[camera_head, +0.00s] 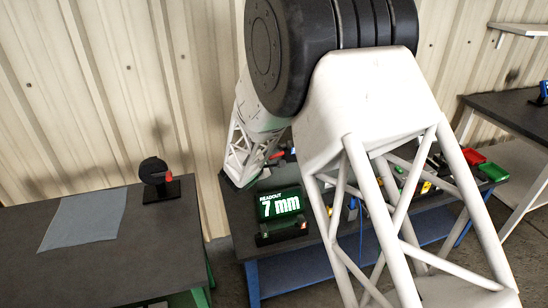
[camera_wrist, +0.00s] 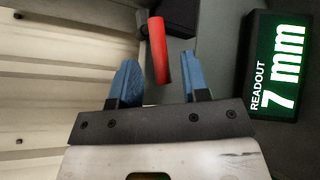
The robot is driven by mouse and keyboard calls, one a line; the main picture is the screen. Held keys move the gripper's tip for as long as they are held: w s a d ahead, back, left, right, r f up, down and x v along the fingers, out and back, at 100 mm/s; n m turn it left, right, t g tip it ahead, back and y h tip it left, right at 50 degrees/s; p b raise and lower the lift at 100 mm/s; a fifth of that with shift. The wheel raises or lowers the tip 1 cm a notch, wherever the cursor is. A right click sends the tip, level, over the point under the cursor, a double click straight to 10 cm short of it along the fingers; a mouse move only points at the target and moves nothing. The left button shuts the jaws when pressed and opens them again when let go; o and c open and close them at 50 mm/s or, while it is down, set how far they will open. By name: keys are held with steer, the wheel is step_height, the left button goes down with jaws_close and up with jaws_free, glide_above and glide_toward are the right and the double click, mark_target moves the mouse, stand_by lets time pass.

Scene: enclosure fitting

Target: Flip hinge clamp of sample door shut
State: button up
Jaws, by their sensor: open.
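A red handle (camera_wrist: 158,50), likely the clamp's lever, shows in the wrist view, running from a dark block (camera_wrist: 178,14) at the top down into the gap between my fingers. My gripper (camera_wrist: 159,66) has two blue fingers, spread apart, one on each side of the handle's near end. Space shows between the handle and each finger, and I cannot tell their depth. In the head view a small red piece (camera_head: 277,155) shows beside my arm, perhaps the same handle. My arm hides most of the sample door area, and I cannot make out the door.
A readout box (camera_head: 282,208) showing 7 mm stands on the middle bench; it is also right of my gripper in the wrist view (camera_wrist: 279,65). On the left table are a grey mat (camera_head: 85,220) and a black round device (camera_head: 153,171) with a red knob.

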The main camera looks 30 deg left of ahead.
mark_target(272, 157)
steer(key=shift+x, duration=1.5)
jaws_close()
